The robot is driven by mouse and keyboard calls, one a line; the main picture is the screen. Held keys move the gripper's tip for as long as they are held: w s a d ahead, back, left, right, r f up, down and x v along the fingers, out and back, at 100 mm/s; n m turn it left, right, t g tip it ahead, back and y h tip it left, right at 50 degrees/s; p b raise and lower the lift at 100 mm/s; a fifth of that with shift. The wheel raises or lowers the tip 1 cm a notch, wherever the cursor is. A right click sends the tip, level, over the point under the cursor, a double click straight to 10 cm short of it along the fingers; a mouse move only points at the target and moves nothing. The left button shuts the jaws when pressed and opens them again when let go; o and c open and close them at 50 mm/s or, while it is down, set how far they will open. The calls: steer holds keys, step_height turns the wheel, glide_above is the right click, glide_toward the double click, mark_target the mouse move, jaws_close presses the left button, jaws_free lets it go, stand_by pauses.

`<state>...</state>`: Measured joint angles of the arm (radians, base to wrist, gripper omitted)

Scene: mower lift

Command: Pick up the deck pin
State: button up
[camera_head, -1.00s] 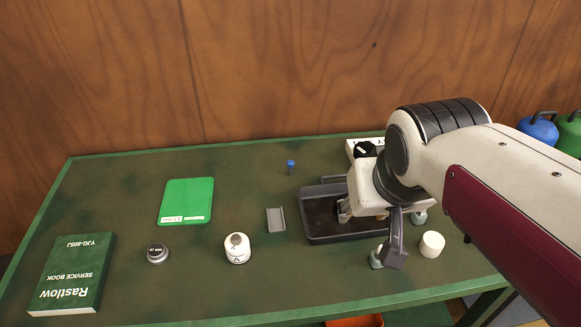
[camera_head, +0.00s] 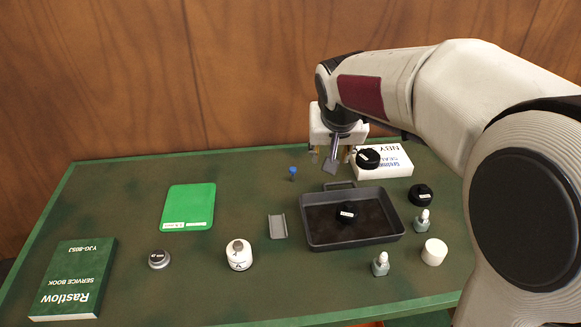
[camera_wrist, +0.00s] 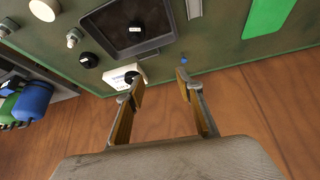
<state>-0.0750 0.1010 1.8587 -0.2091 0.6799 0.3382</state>
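The deck pin, which I take to be the small blue-headed pin (camera_head: 292,173), stands on the green bench behind the grey channel piece. In the wrist view the blue pin (camera_wrist: 183,60) appears just beyond the tip of the right-hand finger, apart from it.
A black tray (camera_head: 312,238) holding a black knob (camera_head: 347,211) lies in front of my gripper. A white box (camera_head: 400,165) with another black knob (camera_head: 368,158) is to the right. A green pad (camera_head: 188,206) and grey channel (camera_head: 277,226) lie left. The wooden wall is close behind.

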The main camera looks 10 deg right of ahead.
steer(key=w+a+f, duration=0.2)
steer(key=w+f, duration=0.6)
steer(key=w, duration=0.5)
glide_toward(293, 172)
steer(key=shift+m+t, duration=0.3)
steer(key=x, duration=0.4)
steer(key=shift+a+f, duration=0.25)
steer(key=shift+x, duration=1.25)
steer(key=shift+d+f, duration=0.1)
steer(key=shift+x, duration=2.5)
steer(key=shift+d, duration=0.15)
jaws_close()
